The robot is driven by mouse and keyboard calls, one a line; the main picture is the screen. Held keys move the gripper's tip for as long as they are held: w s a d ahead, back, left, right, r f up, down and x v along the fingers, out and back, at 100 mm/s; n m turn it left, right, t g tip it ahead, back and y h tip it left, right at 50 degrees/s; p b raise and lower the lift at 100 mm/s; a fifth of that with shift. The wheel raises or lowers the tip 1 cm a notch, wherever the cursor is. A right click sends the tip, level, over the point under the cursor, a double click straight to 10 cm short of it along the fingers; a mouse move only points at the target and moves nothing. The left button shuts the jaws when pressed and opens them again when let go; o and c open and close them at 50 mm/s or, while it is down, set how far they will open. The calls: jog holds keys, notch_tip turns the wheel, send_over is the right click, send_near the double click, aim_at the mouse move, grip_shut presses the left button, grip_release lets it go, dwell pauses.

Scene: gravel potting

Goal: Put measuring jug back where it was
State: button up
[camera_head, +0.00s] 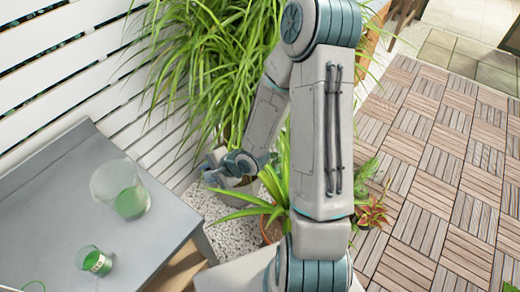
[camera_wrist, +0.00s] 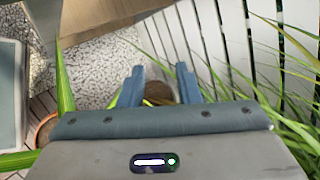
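Two clear vessels stand upright on the grey worktop (camera_head: 60,192) at the left of the head view. The larger one (camera_head: 119,190), wide and see-through with green in its lower part, looks most like the measuring jug. A smaller green-tinted cup (camera_head: 95,261) with a pale label stands in front of it. My gripper (camera_wrist: 161,82) is off the worktop's right side, over the gravel and plants, apart from both vessels. Its two fingers are spread in the wrist view with nothing held. A brown round thing (camera_wrist: 158,93) shows beyond them. In the head view my arm partly hides the gripper.
White slatted fencing (camera_head: 60,62) runs behind the worktop. Long-leaved plants (camera_head: 215,65) crowd the space around my gripper. White gravel (camera_head: 205,204) lies beside the worktop. A potted plant (camera_head: 268,229) stands near my arm. Wooden deck tiles (camera_head: 440,190) lie open at the right.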

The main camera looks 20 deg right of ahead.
jog(key=s+d+r+n+g+h, duration=0.1)
jog(key=s+d+r+n+h, duration=0.1)
jog(key=d+r+n+h, duration=0.7)
jog(key=s+d+r+n+g+y, duration=0.1)
jog(key=s+r+n, duration=0.3)
jog(key=s+r, duration=1)
jog(key=shift+d+r+n+g+y, duration=0.25)
jog(key=shift+r+n+g+y, duration=0.15)
jog(key=shift+r+g+y, duration=0.25)
